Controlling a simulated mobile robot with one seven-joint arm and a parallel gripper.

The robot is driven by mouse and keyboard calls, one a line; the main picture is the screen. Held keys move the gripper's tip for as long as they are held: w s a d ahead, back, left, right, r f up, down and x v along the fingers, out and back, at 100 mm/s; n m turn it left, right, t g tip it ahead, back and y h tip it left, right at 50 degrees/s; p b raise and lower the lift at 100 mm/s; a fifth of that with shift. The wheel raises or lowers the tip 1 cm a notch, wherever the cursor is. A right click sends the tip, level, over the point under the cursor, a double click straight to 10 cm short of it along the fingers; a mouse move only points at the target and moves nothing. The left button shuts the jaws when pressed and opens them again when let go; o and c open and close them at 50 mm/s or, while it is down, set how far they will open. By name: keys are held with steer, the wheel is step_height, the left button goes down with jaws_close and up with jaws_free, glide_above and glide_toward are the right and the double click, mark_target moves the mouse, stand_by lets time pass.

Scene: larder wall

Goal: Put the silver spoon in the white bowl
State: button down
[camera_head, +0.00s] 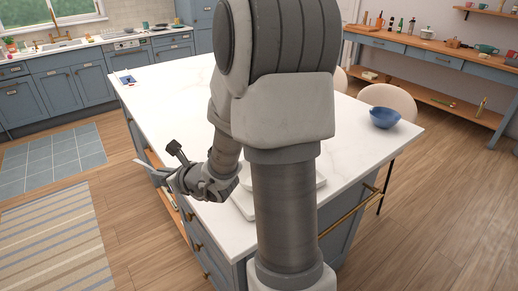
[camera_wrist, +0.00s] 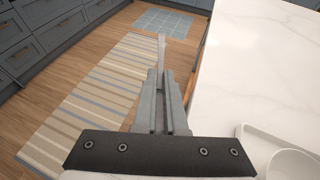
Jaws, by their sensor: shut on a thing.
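My gripper (camera_wrist: 161,76) is shut on a thin silver piece, which looks like the silver spoon (camera_wrist: 161,47); it sticks out beyond the fingertips in the wrist view. In the head view my gripper (camera_head: 168,178) is out past the left edge of the white island, over the floor side. A round white dish (camera_wrist: 292,164), perhaps the white bowl, is cut off at the lower right of the wrist view, on or by a white tray (camera_wrist: 256,140). In the head view, my arm hides most of these white pieces; I cannot tell the bowl's full shape.
The white marble island top (camera_head: 170,90) is largely clear. A blue bowl (camera_head: 384,117) stands near its right corner, with pale chairs (camera_head: 388,97) behind. A striped rug (camera_wrist: 95,95) lies on the floor left of the island. Blue cabinets (camera_head: 60,90) line the back wall.

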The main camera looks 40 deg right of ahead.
steer(key=s+d+f+m+h, duration=0.1)
steer(key=s+d+m+h, duration=0.2)
steer(key=d, duration=1.2)
steer(key=s+d+f+m+h, duration=0.15)
steer(key=s+d, duration=0.45)
steer(key=d, duration=0.8)
steer(key=shift+h, duration=0.35)
steer(key=f+b, duration=0.2)
steer(key=f, duration=0.1)
steer(key=f+b, duration=0.1)
steer(key=f, duration=0.1)
steer(key=shift+w+f, duration=0.1)
steer(key=shift+w, duration=0.2)
steer(key=c, duration=0.9)
jaws_free()
